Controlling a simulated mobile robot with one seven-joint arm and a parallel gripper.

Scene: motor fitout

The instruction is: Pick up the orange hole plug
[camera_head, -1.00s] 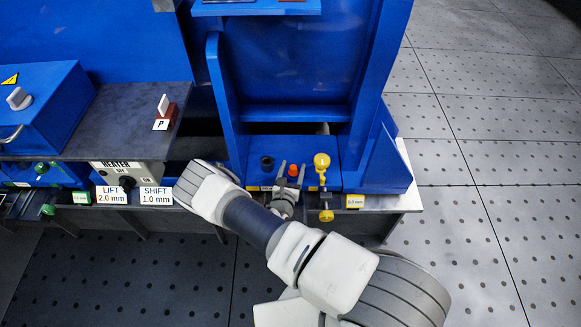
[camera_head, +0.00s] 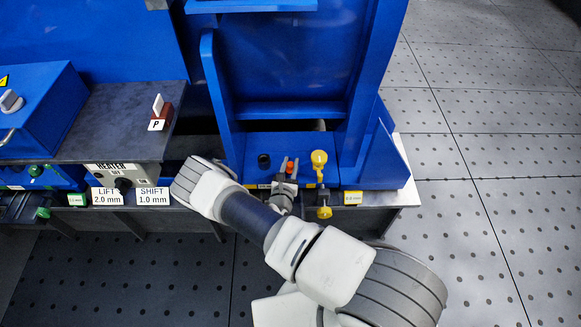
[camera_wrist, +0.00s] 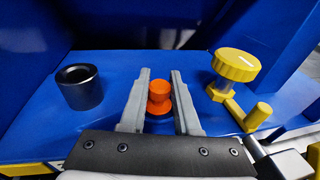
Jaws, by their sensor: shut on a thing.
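The orange hole plug (camera_wrist: 159,97) has a rounded top, a narrow waist and a wider lower flange. It stands over the blue base plate (camera_wrist: 115,118) in the wrist view, and its orange top (camera_head: 290,167) also shows in the head view. My gripper (camera_wrist: 161,76) is shut on the plug, with one grey finger on each side of it. In the head view my gripper (camera_head: 290,163) reaches the front of the blue fixture. The plug's underside is hidden, so I cannot tell whether it is clear of the plate.
A black hollow cylinder (camera_wrist: 80,87) stands left of the plug. A yellow knob (camera_wrist: 236,65) with a yellow crank handle (camera_wrist: 258,117) stands close on the right. Blue upright walls flank the plate. A grey bench (camera_head: 115,118) with a heater box (camera_head: 125,176) lies to the left.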

